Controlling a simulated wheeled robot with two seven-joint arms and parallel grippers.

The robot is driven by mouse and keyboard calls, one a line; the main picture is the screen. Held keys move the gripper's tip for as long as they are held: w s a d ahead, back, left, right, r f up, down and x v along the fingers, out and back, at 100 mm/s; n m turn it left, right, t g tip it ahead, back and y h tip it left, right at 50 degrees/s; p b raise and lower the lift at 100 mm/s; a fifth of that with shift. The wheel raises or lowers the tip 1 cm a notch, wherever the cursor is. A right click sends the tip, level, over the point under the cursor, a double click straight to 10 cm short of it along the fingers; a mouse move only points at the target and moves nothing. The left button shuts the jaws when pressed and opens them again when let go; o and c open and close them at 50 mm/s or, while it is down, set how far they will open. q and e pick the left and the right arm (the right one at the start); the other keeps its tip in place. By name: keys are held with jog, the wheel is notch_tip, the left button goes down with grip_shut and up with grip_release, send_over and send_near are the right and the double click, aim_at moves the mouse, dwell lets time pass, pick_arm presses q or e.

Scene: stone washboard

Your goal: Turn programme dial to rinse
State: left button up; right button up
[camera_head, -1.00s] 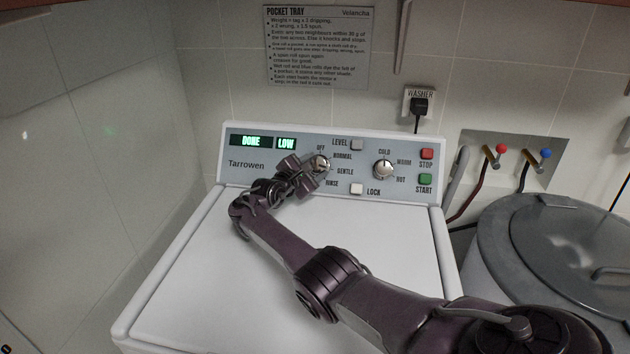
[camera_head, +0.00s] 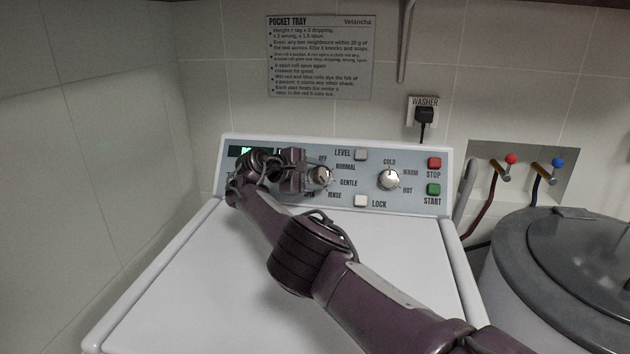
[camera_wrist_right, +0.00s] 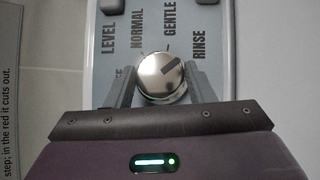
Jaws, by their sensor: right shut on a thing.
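The programme dial (camera_head: 320,176) is a round chrome knob on the washer's panel, left of the temperature knob. My right gripper (camera_head: 308,177) reaches it from the left and is shut on it. In the right wrist view the dial (camera_wrist_right: 160,72) sits between the two fingers of my right gripper (camera_wrist_right: 163,88). Its dark pointer mark slants up and right, roughly toward the RINSE label (camera_wrist_right: 199,45); I cannot tell the exact setting. In the head view the gripper hides part of the panel left of the dial. My left gripper is not in view.
The temperature knob (camera_head: 388,179), red STOP button (camera_head: 434,163) and green START button (camera_head: 433,189) lie to the right. LEVEL (camera_head: 361,154) and LOCK (camera_head: 361,201) buttons are near the dial. A grey-lidded drum (camera_head: 580,250) stands at right.

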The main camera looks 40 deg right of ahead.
jog(key=shift+m+g+y, duration=0.3)
jog(key=shift+m+y, duration=0.1)
jog(key=shift+m, duration=0.2)
jog(key=o, duration=1)
jog(key=shift+w, duration=0.1)
jog(key=shift+c, duration=0.2)
jog(key=shift+r, duration=0.1)
jog(key=v, duration=0.7)
jog(key=shift+a+r, duration=0.15)
jog(key=shift+a, duration=0.2)
